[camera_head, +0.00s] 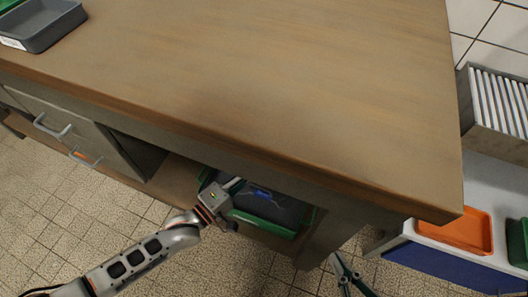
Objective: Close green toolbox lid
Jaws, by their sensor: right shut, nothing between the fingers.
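The wooden bench top (270,70) overhangs the toolbox, and its front edge limits room above. A bench leg (335,232) stands right of the toolbox. A grey tray (45,25) lies at far left. An orange tray (455,232) sits on the right unit. Tiled floor is open in front.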

